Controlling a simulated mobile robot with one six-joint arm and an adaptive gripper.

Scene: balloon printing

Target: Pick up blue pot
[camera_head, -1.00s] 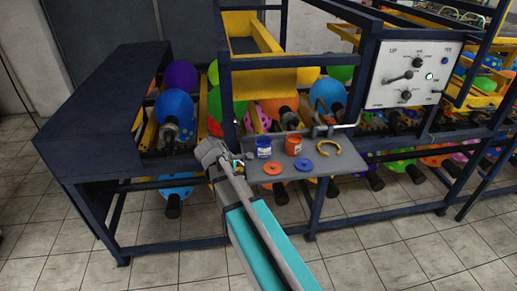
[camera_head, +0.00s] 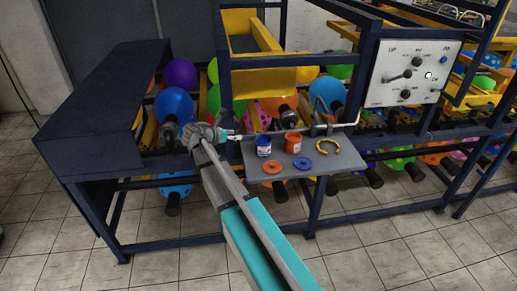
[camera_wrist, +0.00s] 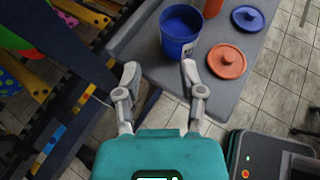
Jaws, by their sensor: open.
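The blue pot (camera_head: 263,146) stands upright and open-topped at the left end of the grey shelf (camera_head: 335,165). It also shows in the wrist view (camera_wrist: 180,32), just ahead of the fingertips. My gripper (camera_head: 229,136) is at the left of the pot, off the shelf's left end. In the wrist view my gripper (camera_wrist: 160,72) has its two fingers apart with nothing between them. The pot lies beyond the tips, a little right of the middle of the gap, and does not appear to be touched.
An orange pot (camera_head: 293,142) stands right of the blue one. An orange lid (camera_head: 272,167) and a blue lid (camera_head: 302,163) lie in front. A yellow ring (camera_head: 328,146) lies farther right. A bent metal rod (camera_head: 325,124) and a dark machine frame with balloons stand behind.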

